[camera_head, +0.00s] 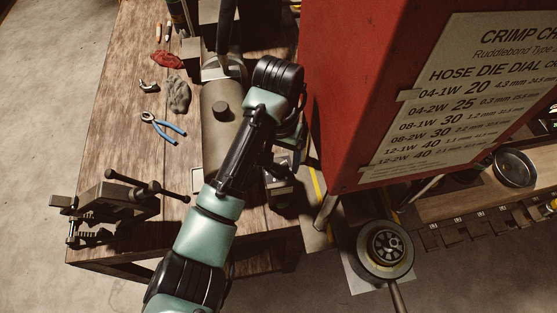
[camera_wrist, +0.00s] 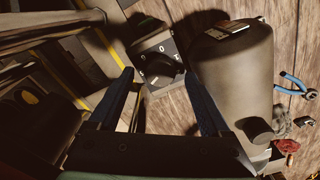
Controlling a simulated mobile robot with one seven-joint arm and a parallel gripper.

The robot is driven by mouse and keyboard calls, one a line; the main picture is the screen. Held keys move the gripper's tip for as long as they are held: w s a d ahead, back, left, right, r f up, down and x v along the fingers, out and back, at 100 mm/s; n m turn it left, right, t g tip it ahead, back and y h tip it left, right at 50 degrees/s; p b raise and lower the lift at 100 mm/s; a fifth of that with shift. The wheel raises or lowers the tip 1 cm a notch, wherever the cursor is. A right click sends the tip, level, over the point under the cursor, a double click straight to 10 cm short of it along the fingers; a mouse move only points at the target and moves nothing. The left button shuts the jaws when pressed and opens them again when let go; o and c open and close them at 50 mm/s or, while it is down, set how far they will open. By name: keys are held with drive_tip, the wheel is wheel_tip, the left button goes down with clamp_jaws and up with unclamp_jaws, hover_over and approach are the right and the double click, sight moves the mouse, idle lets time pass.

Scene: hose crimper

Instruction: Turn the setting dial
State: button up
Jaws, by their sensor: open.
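The setting dial (camera_wrist: 163,68) is a black knob on a grey plate with white marks, in the upper middle of the wrist view. My gripper (camera_wrist: 160,74) is open, with one dark blue finger on each side of the dial in that view. I see no contact between the fingers and the knob, and cannot tell the gap in depth. In the head view my arm covers most of the area around the dial, and I cannot make out the knob there.
A grey cylinder (camera_head: 221,124) lies close beside the dial. A red cabinet (camera_head: 345,90) with a crimp chart (camera_head: 470,95) stands to the right. A vise (camera_head: 110,205), blue-handled pliers (camera_head: 161,127) and a red rag (camera_head: 167,60) are on the wooden bench (camera_head: 118,120).

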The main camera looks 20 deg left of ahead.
drive_tip(key=shift+f, duration=0.65)
drive_tip(key=shift+r, duration=0.1)
clamp_jaws()
